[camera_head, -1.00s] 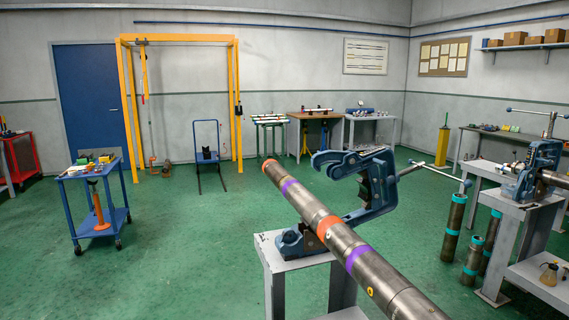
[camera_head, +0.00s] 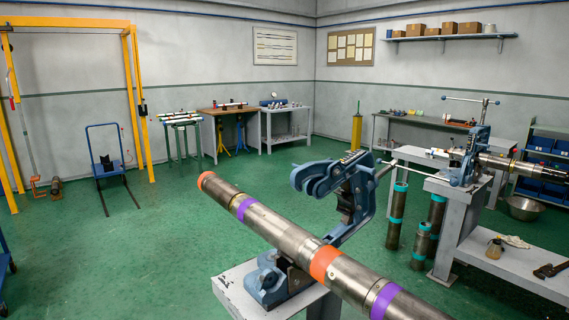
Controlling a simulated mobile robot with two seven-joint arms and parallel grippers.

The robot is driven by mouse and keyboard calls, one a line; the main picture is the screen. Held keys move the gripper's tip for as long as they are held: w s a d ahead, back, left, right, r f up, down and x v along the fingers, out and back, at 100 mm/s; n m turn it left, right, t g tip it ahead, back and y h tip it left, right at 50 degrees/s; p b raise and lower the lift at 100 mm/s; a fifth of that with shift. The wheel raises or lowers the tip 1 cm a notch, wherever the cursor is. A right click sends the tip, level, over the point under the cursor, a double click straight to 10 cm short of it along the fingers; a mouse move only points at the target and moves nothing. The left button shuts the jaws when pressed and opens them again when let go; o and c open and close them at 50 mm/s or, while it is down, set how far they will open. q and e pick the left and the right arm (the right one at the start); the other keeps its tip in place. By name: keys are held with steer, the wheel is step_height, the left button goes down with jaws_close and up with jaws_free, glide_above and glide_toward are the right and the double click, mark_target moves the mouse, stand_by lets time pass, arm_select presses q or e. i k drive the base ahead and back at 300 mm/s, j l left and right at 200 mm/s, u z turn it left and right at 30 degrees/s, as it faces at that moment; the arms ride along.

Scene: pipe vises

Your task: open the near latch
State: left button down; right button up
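The near vise (camera_head: 352,190) is blue and stands on a grey stand (camera_head: 236,290) at the lower middle. Its upper yoke is swung up, with a hooked arm (camera_head: 318,178) reaching left above the pipe. Its screw handle (camera_head: 415,165) points out to the right. A long steel pipe (camera_head: 290,240) with orange and purple bands lies across the vise base, running from the centre left to the lower right. I cannot make out whether the hooked arm is the latch. Neither of my grippers shows in the head view.
A second blue vise (camera_head: 470,155) holding a pipe stands on a grey bench (camera_head: 515,270) at the right. Several upright pipes (camera_head: 397,215) stand on the floor between. The green floor (camera_head: 130,270) at the left is open.

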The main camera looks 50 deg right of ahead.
mark_target(301, 173)
steer(key=i, duration=1.45)
steer(key=i+z, duration=0.3)
steer(key=z, duration=0.2)
steer(key=i+j+z, duration=0.2)
steer(key=z, duration=0.3)
steer(key=i, duration=0.1)
